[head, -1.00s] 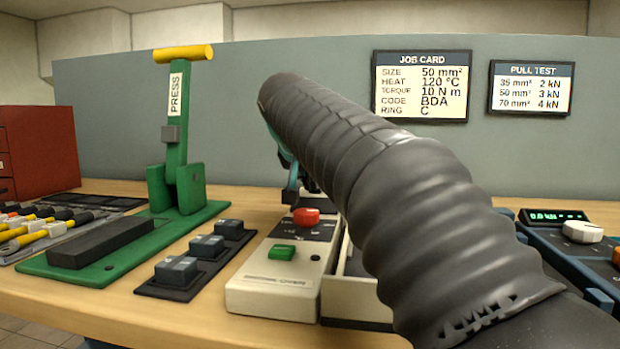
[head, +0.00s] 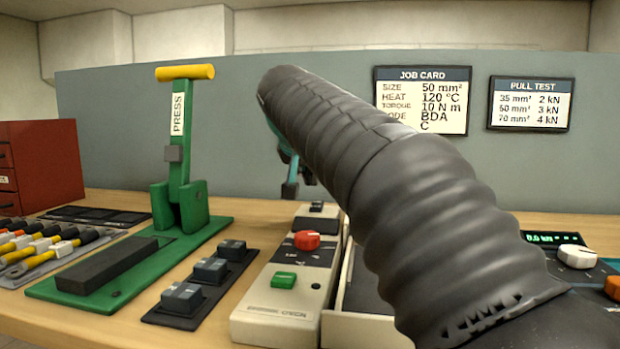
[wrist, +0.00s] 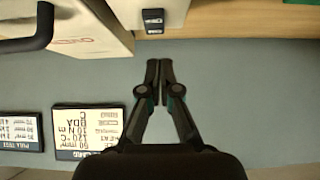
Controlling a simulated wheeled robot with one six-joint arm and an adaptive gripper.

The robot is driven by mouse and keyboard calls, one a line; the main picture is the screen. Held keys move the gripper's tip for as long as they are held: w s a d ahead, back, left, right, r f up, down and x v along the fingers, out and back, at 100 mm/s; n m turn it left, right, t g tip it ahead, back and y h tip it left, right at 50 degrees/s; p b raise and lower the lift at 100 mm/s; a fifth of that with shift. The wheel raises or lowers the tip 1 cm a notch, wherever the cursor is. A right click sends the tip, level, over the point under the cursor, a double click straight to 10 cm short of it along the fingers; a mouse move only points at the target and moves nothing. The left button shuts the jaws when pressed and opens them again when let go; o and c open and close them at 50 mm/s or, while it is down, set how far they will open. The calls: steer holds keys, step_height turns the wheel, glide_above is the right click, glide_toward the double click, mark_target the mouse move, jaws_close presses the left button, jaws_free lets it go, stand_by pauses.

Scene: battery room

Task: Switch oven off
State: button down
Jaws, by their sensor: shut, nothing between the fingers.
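The oven control is a long off-white box (head: 262,323) on the bench in the head view, with "OVEN" lettering at its near end. It carries a green button (head: 284,281), a red knob (head: 306,240) on a dark dial, and a small black part (head: 316,206) at its far end. In the wrist view a black part with light lettering (wrist: 153,18) shows at a pale box's end. My gripper (wrist: 159,66) is shut and empty, apart from that part. In the head view my gripper (head: 290,189) hangs above the box's far end, partly hidden by my arm.
A green press (head: 183,200) with a yellow handle and a row of dark blocks (head: 210,270) stand left of the box. An open-topped pale tray (head: 350,328) adjoins its right. A grey panel (head: 230,130) with a job card (head: 422,100) rises behind the bench.

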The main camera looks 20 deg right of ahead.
steer(key=v, duration=1)
steer(key=shift+s+a+f, duration=0.15)
steer(key=shift+s+f, duration=0.1)
steer(key=shift+f, duration=0.1)
